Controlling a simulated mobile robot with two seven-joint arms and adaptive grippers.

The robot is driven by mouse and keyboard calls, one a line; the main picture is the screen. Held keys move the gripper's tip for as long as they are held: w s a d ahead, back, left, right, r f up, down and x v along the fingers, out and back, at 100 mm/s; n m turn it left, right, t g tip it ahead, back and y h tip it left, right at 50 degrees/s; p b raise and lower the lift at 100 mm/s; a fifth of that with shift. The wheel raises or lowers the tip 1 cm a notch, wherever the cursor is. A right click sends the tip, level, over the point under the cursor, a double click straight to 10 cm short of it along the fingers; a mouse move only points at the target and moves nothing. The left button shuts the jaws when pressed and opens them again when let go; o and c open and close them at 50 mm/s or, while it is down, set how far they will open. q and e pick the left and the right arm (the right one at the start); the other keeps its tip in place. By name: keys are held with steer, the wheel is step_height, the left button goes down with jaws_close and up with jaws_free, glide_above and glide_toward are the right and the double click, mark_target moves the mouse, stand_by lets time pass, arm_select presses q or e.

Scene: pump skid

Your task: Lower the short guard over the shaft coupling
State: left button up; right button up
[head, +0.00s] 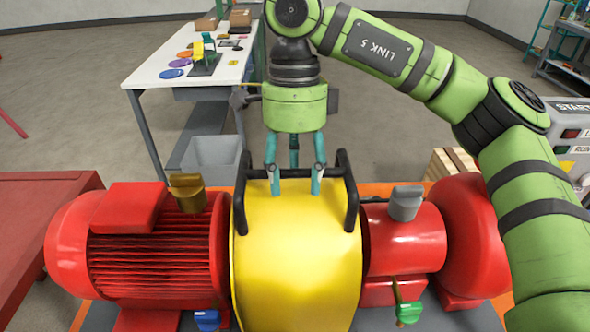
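The yellow guard (296,265) is a curved cover with black handle loops at its left and right sides and a dark crossbar between them. It sits in line between the red motor and the red pump body. The shaft coupling is hidden behind or under it. My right gripper (293,182) points down at the guard's far top. Its teal fingers stand on both sides of the crossbar and appear shut on it. Whether the guard rests on the skid or hangs above it cannot be told. My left gripper is not in view.
The red finned motor (155,255) stands close on the guard's left, the red pump body (405,240) close on its right. A brass-coloured fitting (187,192) and a grey one (405,203) rise beside the guard. A white workbench (195,65) and grey bin (212,158) stand behind.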

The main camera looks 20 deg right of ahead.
steer(key=shift+f, duration=0.1)
step_height(320, 180, up, 12)
steer(key=w, duration=0.2)
steer(key=shift+d, duration=0.35)
